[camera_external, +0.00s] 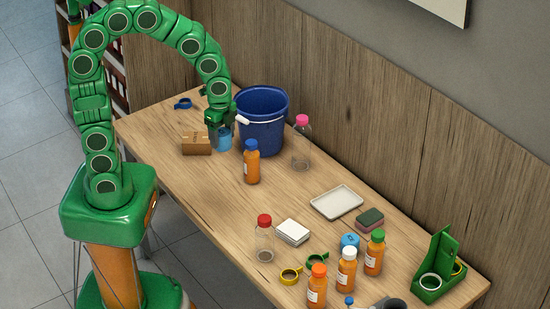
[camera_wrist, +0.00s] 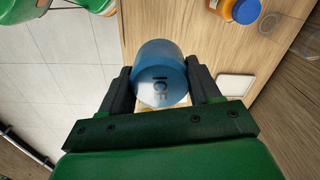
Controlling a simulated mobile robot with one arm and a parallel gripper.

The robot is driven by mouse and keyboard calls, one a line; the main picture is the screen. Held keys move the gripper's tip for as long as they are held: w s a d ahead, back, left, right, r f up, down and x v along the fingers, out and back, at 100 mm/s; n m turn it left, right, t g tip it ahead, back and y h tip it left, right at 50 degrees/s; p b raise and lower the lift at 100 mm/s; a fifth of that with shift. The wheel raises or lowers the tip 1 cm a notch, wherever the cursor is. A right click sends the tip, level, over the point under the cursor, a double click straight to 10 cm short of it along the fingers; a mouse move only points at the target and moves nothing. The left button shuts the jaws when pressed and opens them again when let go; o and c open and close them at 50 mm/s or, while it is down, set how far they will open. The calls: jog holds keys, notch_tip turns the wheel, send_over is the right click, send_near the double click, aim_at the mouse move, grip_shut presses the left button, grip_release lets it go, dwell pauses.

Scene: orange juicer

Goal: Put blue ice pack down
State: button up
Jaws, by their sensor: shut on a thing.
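The blue ice pack (camera_external: 222,139) is a light-blue cylinder at the far left part of the wooden table (camera_external: 205,215). In the wrist view the ice pack (camera_wrist: 160,65) shows dark "ICE" lettering and sits between my two dark fingers. My gripper (camera_wrist: 160,88) is shut on it; in the outside view my gripper (camera_external: 220,122) is at its top. The ice pack looks upright, low at the tabletop. I cannot tell whether its base touches the table.
An orange bottle with a blue cap (camera_external: 251,165) stands in front. A clear bottle with a pink cap (camera_external: 302,145) is beyond. Several bottles, a tray (camera_external: 337,202) and a green holder (camera_external: 437,275) stand farther right.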

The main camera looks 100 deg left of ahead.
jog(key=w+a+r+n, duration=0.1)
jog(key=w+a+n, duration=0.3)
jog(key=a, duration=0.4)
jog(key=w+a+n, duration=0.4)
jog(key=a, duration=0.4)
jog(key=a+f+n, duration=0.1)
jog(key=a+n, duration=0.8)
jog(key=a, duration=1.1)
jog(key=f, duration=2.3)
jog(key=shift+w+f, duration=0.25)
jog(key=shift+f, duration=0.1)
jog(key=shift+f, duration=0.15)
jog(key=o, duration=1)
jog(key=shift+c, duration=0.2)
notch_tip(320, 180, up, 12)
jog(key=shift+r, duration=0.15)
